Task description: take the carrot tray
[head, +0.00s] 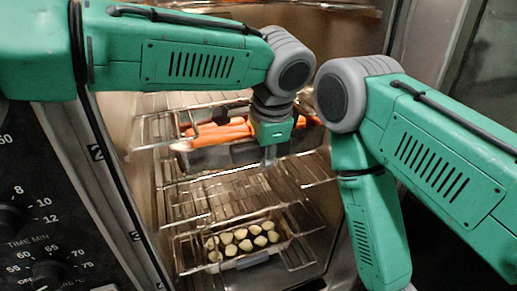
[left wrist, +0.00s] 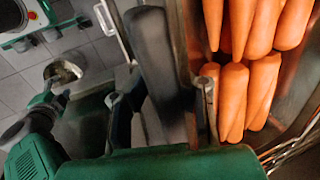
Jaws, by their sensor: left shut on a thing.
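The carrot tray (head: 207,158) is a grey metal tray on an upper wire rack inside the open oven. Whole orange carrots (head: 222,132) lie in it, and they fill the right part of the left wrist view (left wrist: 240,80). My left gripper (head: 270,153) is at the tray's front edge. In the left wrist view its fingers (left wrist: 160,105) stand on both sides of a dark grey handle-like part (left wrist: 155,50) beside the carrots and are shut on it. My left arm hides part of the tray's right side. My right forearm hangs down at right, its gripper out of view.
A second tray (head: 245,262) with pale round pieces sits on a lower wire rack (head: 210,205). The oven's control panel (head: 40,200) is at left. My right arm stands close to the oven's right side. The left wrist view shows tiled floor (left wrist: 85,65).

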